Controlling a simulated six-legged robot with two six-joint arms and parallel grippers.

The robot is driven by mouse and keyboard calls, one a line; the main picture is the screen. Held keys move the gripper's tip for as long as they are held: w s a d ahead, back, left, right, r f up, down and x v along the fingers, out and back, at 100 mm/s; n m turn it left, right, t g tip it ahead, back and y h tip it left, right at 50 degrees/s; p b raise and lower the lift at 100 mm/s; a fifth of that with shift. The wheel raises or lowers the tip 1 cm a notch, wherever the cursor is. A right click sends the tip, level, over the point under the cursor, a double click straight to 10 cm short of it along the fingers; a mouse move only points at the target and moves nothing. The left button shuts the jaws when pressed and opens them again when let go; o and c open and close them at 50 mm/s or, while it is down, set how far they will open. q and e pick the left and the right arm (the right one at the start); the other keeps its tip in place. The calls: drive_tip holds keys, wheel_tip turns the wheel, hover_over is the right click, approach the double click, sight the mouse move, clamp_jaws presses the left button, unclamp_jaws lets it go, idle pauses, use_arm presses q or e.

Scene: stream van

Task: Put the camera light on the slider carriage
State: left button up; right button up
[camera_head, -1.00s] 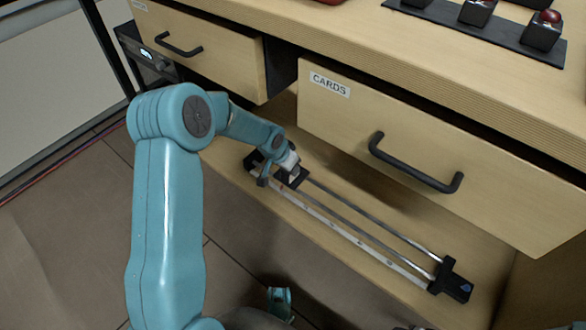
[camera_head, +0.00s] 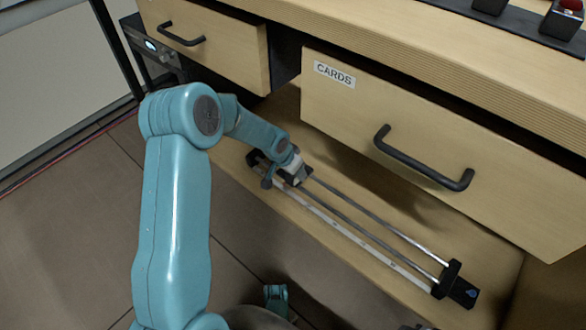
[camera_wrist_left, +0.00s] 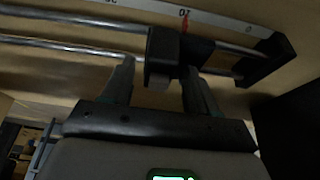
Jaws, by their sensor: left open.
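The slider lies along the low shelf, with two metal rails (camera_head: 350,214) and a black end block (camera_head: 455,286) at right. Its black carriage (camera_wrist_left: 178,50) sits on the rails near the far left end. In the head view my left gripper (camera_head: 287,180) is at the carriage and hides most of it. In the left wrist view my left gripper (camera_wrist_left: 160,84) is open, with its fingers reaching to either side of the carriage's near part. I cannot tell whether they touch it. I cannot make out the camera light in either view.
A drawer marked CARDS (camera_head: 430,150) juts out above the slider, with a black handle (camera_head: 422,165). Another drawer (camera_head: 205,40) is partly open at upper left. A black device (camera_head: 150,50) stands behind my arm. The shelf in front of the slider is narrow.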

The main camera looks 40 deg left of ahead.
use_arm(q)
drive_tip(key=shift+r, duration=0.45)
drive_tip(key=p+v, duration=0.3)
drive_tip(key=v, duration=0.4)
drive_tip(key=shift+p, duration=0.3)
use_arm(e)
drive_tip(key=shift+g, duration=0.5)
drive_tip(key=s+r, duration=0.1)
drive_tip(key=r, duration=0.1)
drive_tip(key=s+r, duration=0.1)
drive_tip(key=shift+s+a+r, duration=0.25)
drive_tip(key=shift+s+a, duration=0.05)
drive_tip(key=shift+s, duration=0.05)
use_arm(q)
drive_tip(key=shift+s, duration=0.1)
